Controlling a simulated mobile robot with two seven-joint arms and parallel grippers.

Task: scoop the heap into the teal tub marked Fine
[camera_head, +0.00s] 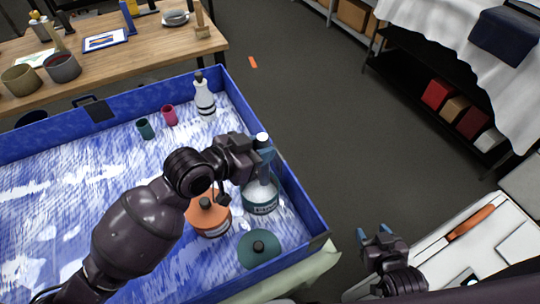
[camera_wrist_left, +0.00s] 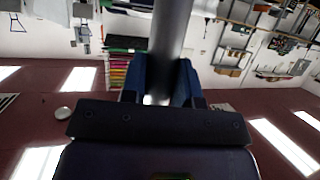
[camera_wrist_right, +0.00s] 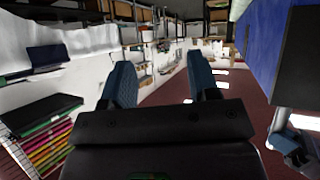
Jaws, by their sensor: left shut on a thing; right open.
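The teal tub (camera_head: 262,208), with a partly visible label on its front, stands in the right part of the blue tray. White shows above its rim; I cannot tell whether that is contents or part of the held thing. My left gripper (camera_head: 263,155) is just above the tub, shut on a grey, white-ended rod. The rod (camera_wrist_left: 172,30) runs between the blue fingers in the left wrist view. A teal lid (camera_head: 258,262) with a dark knob lies in front of the tub. My right gripper (camera_head: 376,236) is open and empty, outside the tray. I cannot make out a separate heap.
The blue tray (camera_head: 318,238) has raised walls and white-streaked flooring. An orange lidded tub (camera_head: 208,222) stands left of the teal one. A white bottle (camera_head: 204,97) and two small cups stand behind. An orange-handled tool (camera_head: 470,222) lies on the white surface at right.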

